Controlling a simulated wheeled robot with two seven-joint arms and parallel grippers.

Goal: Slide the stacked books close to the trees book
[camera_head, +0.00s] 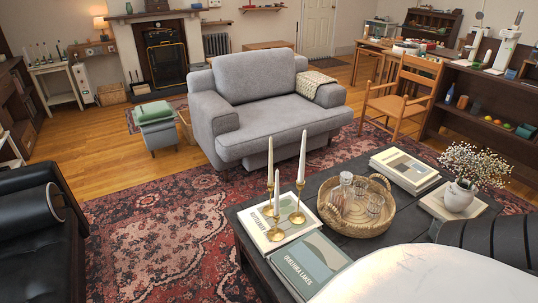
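A short stack of books (405,168) lies on the far part of the dark coffee table (345,163). Its top cover is pale with a dark and olive picture. A grey-green lakes book (312,265) lies flat at the near left of the table. A white-covered book (267,238) lies beyond it, under the brass candlesticks. Another flat book or board (435,207) lies under the flower vase. I cannot read which one is the trees book. Neither of my grippers is in view.
A woven tray (327,211) with a carafe and glasses stands mid-table, between the candlesticks (297,217) and the stack. A white vase of flowers (460,194) stands at the right. A white rounded surface and a black ribbed shape cover the lower right. A grey armchair (255,75) stands beyond.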

